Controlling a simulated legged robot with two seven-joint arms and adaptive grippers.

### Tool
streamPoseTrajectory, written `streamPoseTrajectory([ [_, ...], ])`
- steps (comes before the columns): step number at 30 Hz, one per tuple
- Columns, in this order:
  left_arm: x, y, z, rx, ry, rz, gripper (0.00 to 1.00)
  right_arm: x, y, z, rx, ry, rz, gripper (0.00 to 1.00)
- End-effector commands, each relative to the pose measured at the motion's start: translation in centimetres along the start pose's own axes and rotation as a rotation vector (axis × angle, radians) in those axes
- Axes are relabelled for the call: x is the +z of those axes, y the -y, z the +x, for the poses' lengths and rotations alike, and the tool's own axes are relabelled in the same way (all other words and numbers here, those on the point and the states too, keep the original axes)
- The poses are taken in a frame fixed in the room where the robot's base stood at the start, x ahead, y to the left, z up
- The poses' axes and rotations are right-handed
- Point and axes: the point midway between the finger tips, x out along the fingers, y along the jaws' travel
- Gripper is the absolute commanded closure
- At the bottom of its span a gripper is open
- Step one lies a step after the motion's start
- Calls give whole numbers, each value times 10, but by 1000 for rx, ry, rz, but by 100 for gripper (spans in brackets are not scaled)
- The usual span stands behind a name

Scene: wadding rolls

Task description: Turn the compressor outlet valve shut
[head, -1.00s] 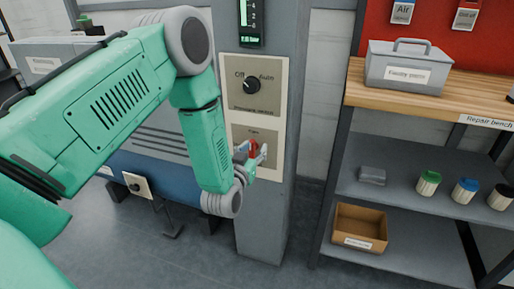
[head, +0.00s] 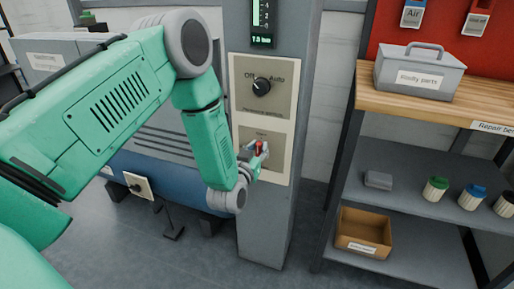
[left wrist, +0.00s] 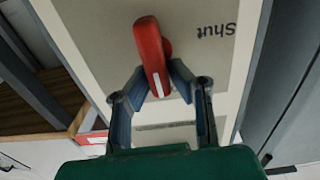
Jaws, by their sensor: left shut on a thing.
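The valve has a red lever handle (left wrist: 152,55) with a white stripe on its end, on a beige panel (left wrist: 205,75) marked "Shut", upside down in the left wrist view. In the head view my left gripper (head: 260,152) partly covers the handle and panel. My right gripper is in neither view.
Above the valve is an Off/Auto knob (head: 261,87), with a green gauge (head: 262,20) higher up. To the right stands the repair bench (head: 440,105) with a grey toolbox (head: 420,73), an open box (head: 363,233) and several lidded jars below. Blue machinery (head: 165,180) stands behind my arm.

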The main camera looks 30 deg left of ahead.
Motion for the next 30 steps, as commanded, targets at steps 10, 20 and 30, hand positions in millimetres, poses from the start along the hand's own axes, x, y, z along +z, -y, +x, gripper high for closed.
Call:
streamPoseTrajectory([
  [10, 0, 7, 1, -8, 0, -159, 100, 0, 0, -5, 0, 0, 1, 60],
  [20, 2, 13, 0, -10, -2, -459, 100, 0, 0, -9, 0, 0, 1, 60],
  [30, 8, 20, 0, -12, -3, -783, 100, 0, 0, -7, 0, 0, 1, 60],
])
